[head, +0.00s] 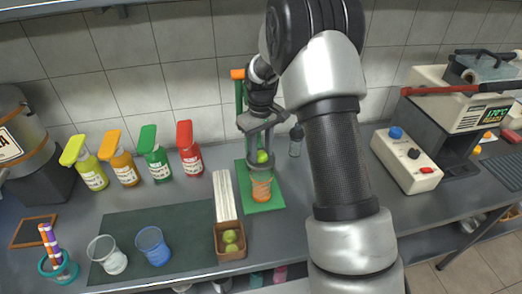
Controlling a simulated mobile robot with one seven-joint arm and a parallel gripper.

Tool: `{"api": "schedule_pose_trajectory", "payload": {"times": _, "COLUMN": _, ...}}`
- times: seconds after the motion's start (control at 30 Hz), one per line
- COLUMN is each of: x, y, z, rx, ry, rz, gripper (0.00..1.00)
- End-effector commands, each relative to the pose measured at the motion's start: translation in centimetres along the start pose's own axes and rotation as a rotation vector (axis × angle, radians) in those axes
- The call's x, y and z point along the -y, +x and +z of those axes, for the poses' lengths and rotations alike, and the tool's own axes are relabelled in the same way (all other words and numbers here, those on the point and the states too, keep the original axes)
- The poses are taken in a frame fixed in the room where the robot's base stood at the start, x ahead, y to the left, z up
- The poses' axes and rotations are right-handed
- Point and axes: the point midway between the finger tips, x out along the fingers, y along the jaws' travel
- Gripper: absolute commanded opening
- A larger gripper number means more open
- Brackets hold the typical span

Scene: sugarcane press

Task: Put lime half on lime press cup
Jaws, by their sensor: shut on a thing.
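My gripper (261,148) points down over the lime press and is shut on a green lime half (262,157). The lime press has a green base (266,204), a green upright post and an orange top (238,74). Below the lime half is a clear cup-like part with orange at its lower end (261,186), standing over the base. The lime half looks just above or at the top of this part; I cannot tell whether they touch. My gripper and arm hide part of the press.
A brown box (231,254) with green limes stands in front left of the press. White sticks (224,196) lie behind it. Several sauce bottles (155,160) stand at the back left. Cups (154,246) stand on a dark mat. A bottle (295,142) and a machine (406,162) are to the right.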

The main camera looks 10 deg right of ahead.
Motion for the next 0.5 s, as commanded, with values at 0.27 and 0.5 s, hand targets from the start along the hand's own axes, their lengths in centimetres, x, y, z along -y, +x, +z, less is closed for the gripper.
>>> {"api": "schedule_pose_trajectory", "payload": {"times": 0.27, "x": -0.01, "y": 0.35, "z": -0.02, "rx": -0.001, "ry": 0.0, "rz": 0.0, "gripper": 0.13}}
{"api": "schedule_pose_trajectory", "payload": {"times": 0.5, "x": 0.0, "y": 0.68, "z": -0.01, "rx": -0.001, "ry": 0.0, "rz": 0.0, "gripper": 0.42}}
